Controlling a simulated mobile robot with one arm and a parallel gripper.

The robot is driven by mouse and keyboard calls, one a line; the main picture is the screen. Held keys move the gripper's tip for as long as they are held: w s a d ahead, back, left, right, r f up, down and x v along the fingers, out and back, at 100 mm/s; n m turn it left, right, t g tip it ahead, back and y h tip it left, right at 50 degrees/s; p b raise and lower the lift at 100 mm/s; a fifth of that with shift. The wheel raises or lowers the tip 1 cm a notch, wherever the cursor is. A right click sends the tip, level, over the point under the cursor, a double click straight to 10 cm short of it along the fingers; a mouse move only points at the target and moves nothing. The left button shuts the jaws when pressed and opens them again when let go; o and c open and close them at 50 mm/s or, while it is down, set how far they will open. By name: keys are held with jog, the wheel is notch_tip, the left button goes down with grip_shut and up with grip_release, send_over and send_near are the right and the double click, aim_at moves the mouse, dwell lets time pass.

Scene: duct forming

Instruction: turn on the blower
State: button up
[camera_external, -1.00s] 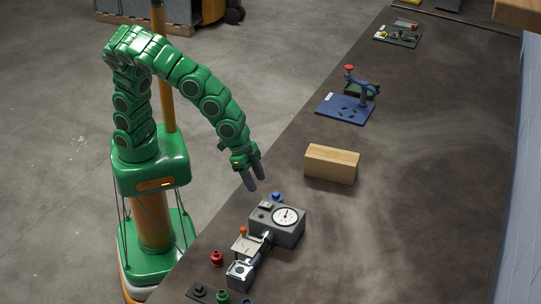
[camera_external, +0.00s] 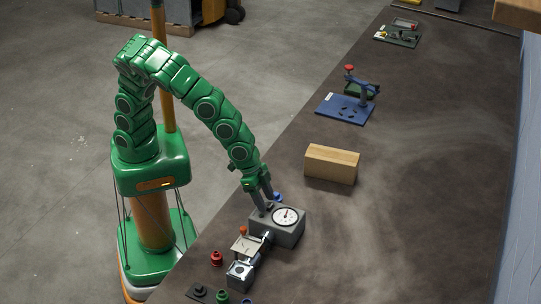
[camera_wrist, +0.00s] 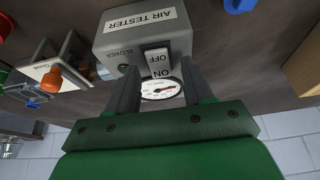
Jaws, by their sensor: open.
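The grey air tester box (camera_external: 290,234) sits on the bench, with a round white dial (camera_external: 286,216) on its top. In the wrist view the box (camera_wrist: 118,42) carries an "AIR TESTER" label. The blower switch (camera_wrist: 156,62) is a white rocker marked OFF and ON beside the word "BLOWER". Which side of it is pressed in is unclear. My gripper (camera_external: 266,207) is open and empty, pointing down close to the box's switch end. In the wrist view its fingers (camera_wrist: 158,72) stand either side of the switch and dial. Contact cannot be told.
A clamp-like fixture with an orange knob (camera_external: 243,231) joins the box's near side. A red knob piece (camera_external: 216,258) and a blue one (camera_external: 277,196) stand close by. A wooden block (camera_external: 331,165) and a blue press fixture (camera_external: 345,109) lie farther back. The bench's right side is clear.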

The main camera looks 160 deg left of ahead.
jog(key=shift+c, duration=0.5)
grip_shut()
jog(key=shift+w+a+h, duration=0.15)
jog(key=shift+w+h, duration=0.1)
jog(key=shift+h, duration=0.05)
jog(key=shift+w+a+g+h, duration=0.1)
jog(key=shift+w+g+h, duration=0.1)
jog(key=shift+g+h, duration=0.4)
jog(key=shift+w+a+g+h, duration=0.1)
jog(key=shift+w+g+h, duration=0.05)
jog(key=shift+g+h, duration=0.45)
jog(key=shift+s, duration=0.1)
jog(key=shift+o, duration=0.5)
grip_release()
jog(key=shift+s+g, duration=0.1)
jog(key=shift+g, duration=0.2)
